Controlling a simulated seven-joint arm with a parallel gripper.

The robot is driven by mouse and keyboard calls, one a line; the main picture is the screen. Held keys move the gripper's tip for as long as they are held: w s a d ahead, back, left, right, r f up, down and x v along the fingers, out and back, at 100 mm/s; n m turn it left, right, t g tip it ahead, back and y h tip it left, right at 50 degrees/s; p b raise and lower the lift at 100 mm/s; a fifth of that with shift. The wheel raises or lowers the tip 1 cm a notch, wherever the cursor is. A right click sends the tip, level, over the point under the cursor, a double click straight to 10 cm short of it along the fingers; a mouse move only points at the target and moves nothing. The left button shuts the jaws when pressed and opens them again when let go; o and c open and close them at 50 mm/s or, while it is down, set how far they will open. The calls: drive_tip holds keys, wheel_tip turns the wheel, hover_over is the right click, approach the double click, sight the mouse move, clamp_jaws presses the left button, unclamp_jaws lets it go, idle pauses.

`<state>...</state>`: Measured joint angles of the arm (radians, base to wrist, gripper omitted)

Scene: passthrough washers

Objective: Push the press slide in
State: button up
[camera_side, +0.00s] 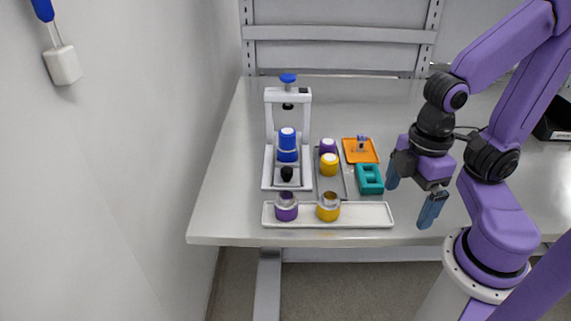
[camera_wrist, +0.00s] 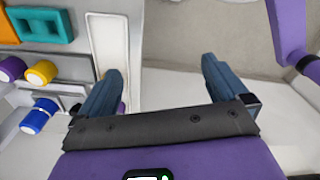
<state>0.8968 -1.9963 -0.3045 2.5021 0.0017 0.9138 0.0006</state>
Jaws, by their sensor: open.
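The press (camera_side: 269,115) is a white upright frame on a white base, with a blue knob (camera_side: 288,78) on top. A blue cylinder with a white top (camera_side: 288,142) stands inside the frame. A black knob (camera_side: 287,174) sits at the front of the base, apparently on the press slide; how far the slide is out is hard to tell. My gripper (camera_side: 412,196) is open and empty, well to the right of the press, near the table's front edge. In the wrist view my gripper (camera_wrist: 162,66) shows nothing between its fingers.
A white tray (camera_side: 375,215) at the front holds purple (camera_side: 286,212) and yellow (camera_side: 328,213) ringed parts. A purple (camera_side: 327,147) and a yellow cylinder (camera_side: 329,167), an orange tray (camera_side: 361,155) and a teal block (camera_side: 370,180) stand between press and gripper. The table's left side is clear.

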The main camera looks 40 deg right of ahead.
drive_tip(key=shift+w+a, duration=0.1)
drive_tip(key=c, duration=0.7)
drive_tip(key=shift+n, duration=0.7)
drive_tip(key=w+a+r, duration=0.1)
drive_tip(key=w, duration=0.1)
drive_tip(key=w+a, duration=0.1)
drive_tip(key=w, duration=0.2)
drive_tip(key=w+a+r, duration=0.1)
drive_tip(key=w, duration=0.1)
drive_tip(key=shift+w+a+r, duration=0.15)
drive_tip(key=shift+w+r, duration=0.2)
drive_tip(key=shift+c, duration=0.4)
wheel_tip(320, 180, up, 4)
drive_tip(key=n, duration=0.4)
hover_over(287, 169)
wheel_tip(287, 169, down, 17)
drive_tip(key=shift+a+r, duration=0.1)
drive_tip(key=shift+r, duration=0.1)
